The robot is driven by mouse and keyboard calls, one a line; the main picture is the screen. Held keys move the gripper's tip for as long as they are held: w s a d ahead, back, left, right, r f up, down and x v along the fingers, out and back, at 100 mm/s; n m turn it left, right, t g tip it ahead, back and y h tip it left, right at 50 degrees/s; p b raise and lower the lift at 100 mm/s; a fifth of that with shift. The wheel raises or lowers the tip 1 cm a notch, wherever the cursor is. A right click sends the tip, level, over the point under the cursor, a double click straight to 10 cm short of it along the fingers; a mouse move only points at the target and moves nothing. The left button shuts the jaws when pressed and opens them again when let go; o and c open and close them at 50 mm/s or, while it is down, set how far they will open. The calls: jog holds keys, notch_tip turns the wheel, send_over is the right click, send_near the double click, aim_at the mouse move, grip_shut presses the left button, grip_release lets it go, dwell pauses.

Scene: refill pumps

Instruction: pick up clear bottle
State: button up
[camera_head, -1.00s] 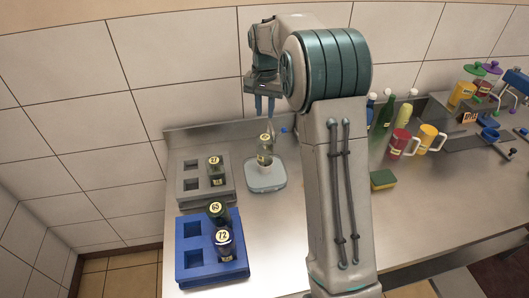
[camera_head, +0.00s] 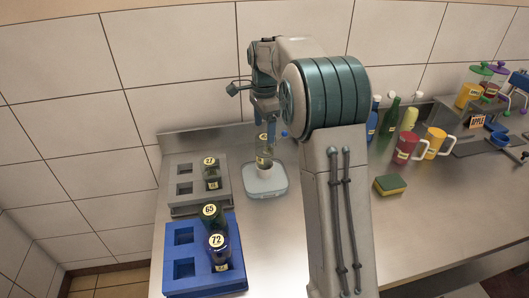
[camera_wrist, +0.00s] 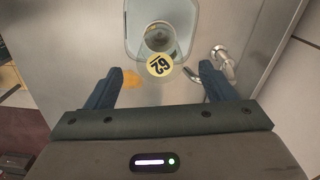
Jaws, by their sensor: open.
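The clear bottle (camera_head: 265,150) stands upright on a pale, rounded-square stand (camera_head: 266,184) near the back wall. My gripper (camera_head: 266,118) points down just above the bottle's top. In the wrist view my gripper (camera_wrist: 158,76) is open and empty, its two blue fingers spread to either side of the label. The bottle lies roughly centred between them, a little beyond the tips. I cannot tell whether the tips reach down to its height.
A grey rack (camera_head: 184,207) holds a dark bottle (camera_head: 212,173) labelled 27. A blue rack (camera_head: 180,285) holds bottles labelled 65 (camera_head: 211,216) and 72 (camera_head: 219,248). A sponge (camera_head: 389,185) and mugs stand at right. A metal tap-like fitting (camera_wrist: 223,62) shows close to one finger.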

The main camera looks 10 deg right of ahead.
aim_at(265, 147)
notch_tip(265, 147, down, 8)
jog(key=shift+d+f+p, duration=0.15)
jog(key=shift+f+p, duration=0.05)
jog(key=shift+p, duration=0.7)
jog(key=c, duration=1.3)
jog(key=shift+o, duration=0.3)
jog(key=shift+r, duration=0.15)
notch_tip(265, 147, up, 4)
jog(key=shift+d+b, duration=0.15)
jog(key=shift+b, duration=0.6)
jog(key=s+d+r+p, duration=0.3)
jog(key=s+d+r, duration=0.3)
jog(key=d+r, duration=0.3)
notch_tip(265, 147, up, 4)
jog(key=shift+d+f, duration=0.1)
jog(key=shift+d, duration=0.25)
